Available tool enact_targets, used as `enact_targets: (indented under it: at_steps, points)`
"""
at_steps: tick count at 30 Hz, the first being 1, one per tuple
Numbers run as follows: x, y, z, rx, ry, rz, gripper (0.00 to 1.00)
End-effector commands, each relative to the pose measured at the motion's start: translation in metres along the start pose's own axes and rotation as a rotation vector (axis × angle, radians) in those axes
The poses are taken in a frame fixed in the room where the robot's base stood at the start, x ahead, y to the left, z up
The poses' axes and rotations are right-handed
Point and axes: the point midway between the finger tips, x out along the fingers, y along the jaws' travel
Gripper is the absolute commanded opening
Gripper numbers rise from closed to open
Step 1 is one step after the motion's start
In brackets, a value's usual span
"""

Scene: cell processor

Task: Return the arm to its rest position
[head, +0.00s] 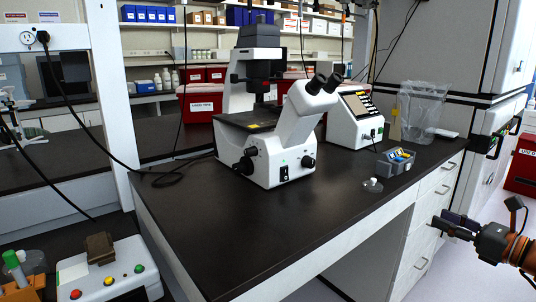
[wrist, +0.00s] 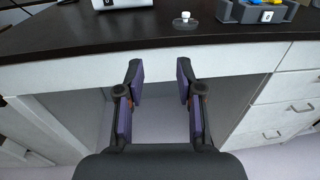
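My gripper (head: 455,226) is at the lower right of the head view, out past the front edge of the dark bench, beside the white drawers. In the wrist view my gripper (wrist: 160,84) shows two fingers with purple pads, spread apart with nothing between them. The fingers point toward the bench front, with the bench top (wrist: 90,35) beyond them. Part of my orange arm shows at the right edge of the head view.
A white microscope (head: 285,140) stands on the bench. A small clear dish (head: 372,185) and a grey rack (head: 397,162) sit near its right front edge. White drawers (head: 432,200) are below. A box with coloured buttons (head: 105,270) is at lower left. Open floor lies at lower right.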

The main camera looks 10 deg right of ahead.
Motion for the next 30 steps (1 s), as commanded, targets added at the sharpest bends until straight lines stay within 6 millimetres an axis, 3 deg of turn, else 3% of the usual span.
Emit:
enact_targets:
  at_steps: [8, 17, 20, 24, 30]
  points:
    - [0.029, 0.035, -0.004, -0.065, 0.048, 0.098, 0.37]
    - [0.066, 0.101, -0.018, -0.200, 0.138, 0.275, 0.37]
    - [0.078, 0.133, -0.025, -0.274, 0.178, 0.364, 0.37]
    - [0.093, 0.197, -0.043, -0.428, 0.250, 0.549, 0.37]
    - [0.086, 0.294, -0.079, -0.705, 0.343, 0.873, 0.37]
